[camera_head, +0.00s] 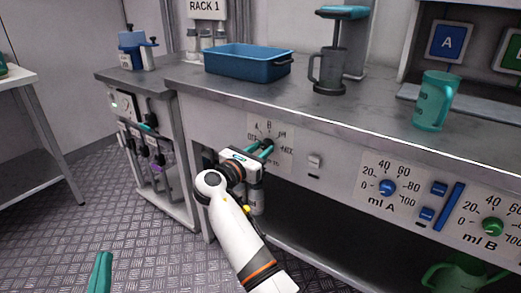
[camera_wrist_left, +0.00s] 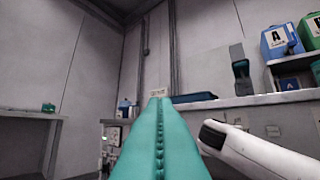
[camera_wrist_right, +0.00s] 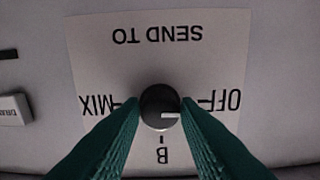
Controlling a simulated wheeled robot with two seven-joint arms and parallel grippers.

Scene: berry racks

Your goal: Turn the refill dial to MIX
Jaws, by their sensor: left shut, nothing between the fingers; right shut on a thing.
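The refill dial is a small dark round knob (camera_wrist_right: 158,100) on a white label plate (camera_wrist_right: 165,55) marked SEND TO, OFF, B and MIX. The plate (camera_head: 284,160) is on the bench front in the head view. In the right wrist view the plate appears upside down, with MIX left and OFF right. The knob's short white mark lies at its lower right, on the OFF side. My right gripper (camera_wrist_right: 160,112) is shut on the knob, one teal finger on each side; it also shows in the head view (camera_head: 267,150). My left gripper (camera_wrist_left: 158,100) is shut and empty, away from the bench.
The bench top holds a blue tray (camera_head: 245,74), a grey jug (camera_head: 327,75) by a dispenser and a teal mug (camera_head: 433,100). A blue dial (camera_head: 387,187) and a green dial (camera_head: 491,227) sit further right. Open floor (camera_head: 110,195) lies at left.

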